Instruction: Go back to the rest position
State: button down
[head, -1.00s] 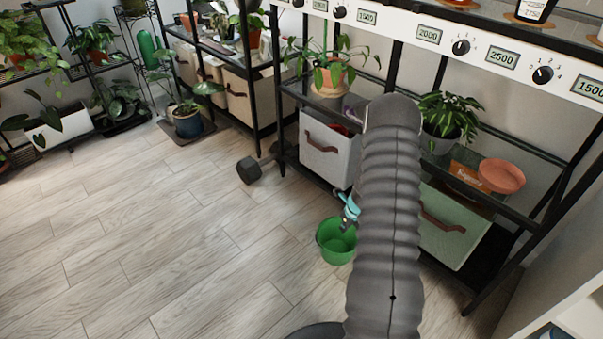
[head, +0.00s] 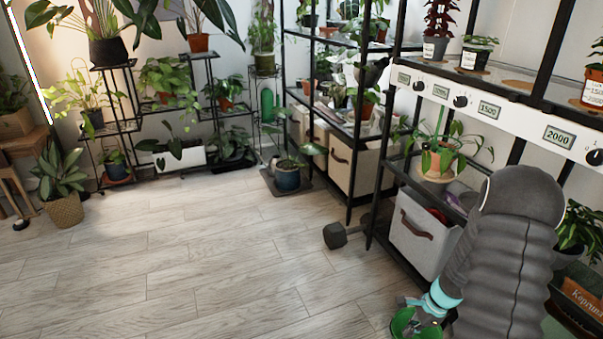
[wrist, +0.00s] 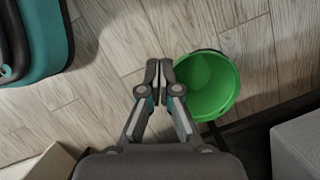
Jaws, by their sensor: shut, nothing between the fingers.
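My gripper (wrist: 158,75) shows in the wrist view with its two fingers together and nothing between them. It points down toward the wooden floor (wrist: 108,55). A green bucket (wrist: 212,85) stands just right of the fingertips in that view, and its inside looks empty. In the head view my arm fills the lower right and hides most of the gripper. The green bucket (head: 403,322) is partly visible there at the bottom edge, behind the wrist.
A black shelf rack with a white control panel (head: 520,127) stands close on the right, with a grey fabric bin (head: 420,240) low in it. A dark dumbbell (head: 338,236) lies on the floor before it. Plant stands line the back. The floor (head: 180,260) at left is clear.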

jog(key=s+a+r+n+t+h, duration=0.1)
jog(key=s+a+r+n, duration=0.4)
jog(key=r, duration=0.8)
jog(key=s+a+r+n+t+h, duration=0.1)
jog(key=s+a+r+n, duration=0.4)
jog(key=r, duration=0.8)
jog(key=s+a+r+n+t+h+p, duration=0.1)
jog(key=s+a+r+n+t, duration=0.2)
jog(key=r, duration=1.1)
jog(key=shift+s+a+n+h, duration=0.3)
jog(key=shift+s+a+n, duration=0.65)
jog(key=shift+s+n, duration=1.85)
jog(key=shift+s+m, duration=0.3)
